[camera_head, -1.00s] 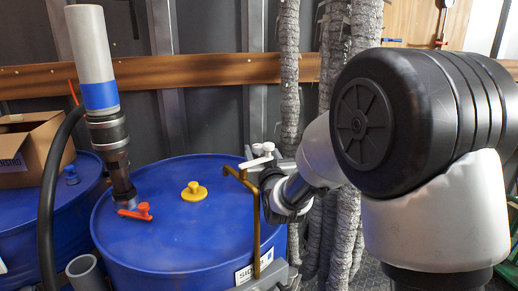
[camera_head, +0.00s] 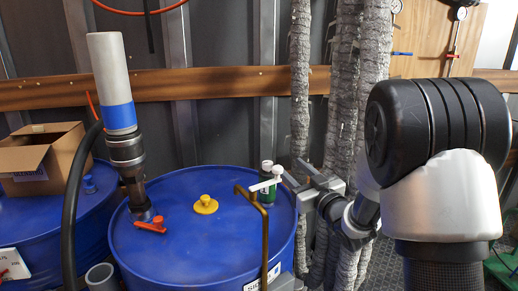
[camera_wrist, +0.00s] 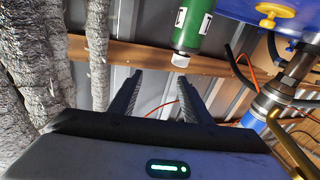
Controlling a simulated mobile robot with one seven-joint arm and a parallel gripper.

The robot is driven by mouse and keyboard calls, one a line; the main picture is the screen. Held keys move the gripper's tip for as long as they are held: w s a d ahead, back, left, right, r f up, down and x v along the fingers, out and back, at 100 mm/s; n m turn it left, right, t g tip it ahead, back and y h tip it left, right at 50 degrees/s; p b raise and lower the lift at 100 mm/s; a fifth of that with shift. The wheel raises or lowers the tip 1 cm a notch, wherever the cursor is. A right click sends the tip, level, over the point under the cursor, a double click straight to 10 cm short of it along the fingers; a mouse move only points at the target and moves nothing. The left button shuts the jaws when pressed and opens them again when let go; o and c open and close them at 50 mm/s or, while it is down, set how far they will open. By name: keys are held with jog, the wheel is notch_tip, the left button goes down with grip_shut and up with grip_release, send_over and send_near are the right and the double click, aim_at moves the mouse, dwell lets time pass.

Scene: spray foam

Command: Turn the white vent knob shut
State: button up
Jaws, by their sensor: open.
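A green cylinder with a white knob (camera_head: 266,165) on top stands at the right rear of the blue drum (camera_head: 200,235). A white lever (camera_head: 265,184) with an upright white end shows in front of the green body, partly hiding it. In the wrist view the white knob (camera_wrist: 180,60) sits at the end of the green cylinder (camera_wrist: 192,25), just beyond my fingertips and toward the right finger. My gripper (camera_head: 296,180) is open and empty, right of the cylinder, its fingers pointing toward it. The knob is not between the fingers, and I cannot tell its turn position.
A bent brass pipe (camera_head: 264,235) rises in front of the lever. A yellow cap (camera_head: 205,204) and a red-handled valve (camera_head: 150,224) under a grey-and-blue tube (camera_head: 116,90) are on the drum. Lagged pipes (camera_head: 345,130) stand behind my arm. An open cardboard box (camera_head: 45,160) is at left.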

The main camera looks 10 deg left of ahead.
aim_at(268, 167)
jog(key=s+d+f+n+g+y+p, duration=0.1)
jog(key=s+d+n+g+y+p, duration=0.1)
jog(key=s+g+y, duration=0.15)
jog(key=b+x, duration=0.1)
jog(key=x, duration=1.6)
jog(key=shift+f, duration=0.3)
jog(key=shift+h, duration=0.25)
